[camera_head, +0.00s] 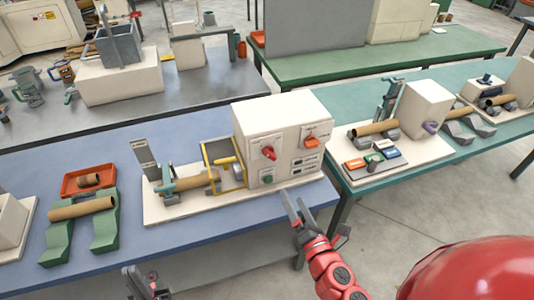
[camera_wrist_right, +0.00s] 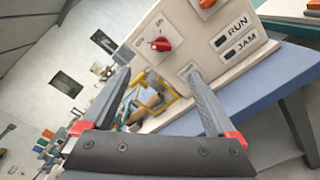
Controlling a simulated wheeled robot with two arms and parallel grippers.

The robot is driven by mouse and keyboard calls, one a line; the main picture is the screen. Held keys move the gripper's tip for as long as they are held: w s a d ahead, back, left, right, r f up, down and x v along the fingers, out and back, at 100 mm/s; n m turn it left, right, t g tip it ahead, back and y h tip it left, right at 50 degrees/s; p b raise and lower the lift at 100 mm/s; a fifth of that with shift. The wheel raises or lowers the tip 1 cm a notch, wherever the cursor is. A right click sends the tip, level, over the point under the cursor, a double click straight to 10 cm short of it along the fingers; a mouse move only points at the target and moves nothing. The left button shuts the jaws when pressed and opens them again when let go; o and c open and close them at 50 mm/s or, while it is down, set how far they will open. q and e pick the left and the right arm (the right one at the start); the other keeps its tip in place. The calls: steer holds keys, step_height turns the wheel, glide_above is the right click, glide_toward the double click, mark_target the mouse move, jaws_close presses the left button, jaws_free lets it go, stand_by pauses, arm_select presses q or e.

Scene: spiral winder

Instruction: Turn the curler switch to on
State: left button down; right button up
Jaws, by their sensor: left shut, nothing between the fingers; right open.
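The curler switch is a red rotary knob (camera_head: 269,153) on the front of a cream machine box (camera_head: 282,110) on the blue table. In the right wrist view the red knob (camera_wrist_right: 161,44) has small lettering around it; its setting is hard to read. My right gripper (camera_head: 290,204) is open and empty, in front of and below the box, apart from the knob. In the wrist view its fingers (camera_wrist_right: 156,76) are spread below the knob. My left gripper (camera_head: 135,274) is shut and empty, low at the table's front edge.
An orange switch (camera_head: 311,141) and RUN and JAM indicators (camera_wrist_right: 235,36) sit right of the knob. A yellow-framed guard (camera_head: 222,165) and brown tube (camera_head: 192,182) stand left.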

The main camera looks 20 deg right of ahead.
steer(key=b, duration=0.3)
glide_toward(273, 157)
steer(key=w, duration=0.2)
steer(key=w+p, duration=0.1)
steer(key=w, duration=0.2)
steer(key=w+p, duration=0.1)
steer(key=w, duration=0.2)
steer(key=shift+w+a+r, duration=0.15)
steer(key=shift+w+r, duration=0.1)
steer(key=shift+w+a+f, duration=0.1)
steer(key=shift+w+f, duration=0.1)
steer(key=shift+w, duration=0.35)
steer(key=shift+c, duration=0.3)
steer(key=c, duration=1.3)
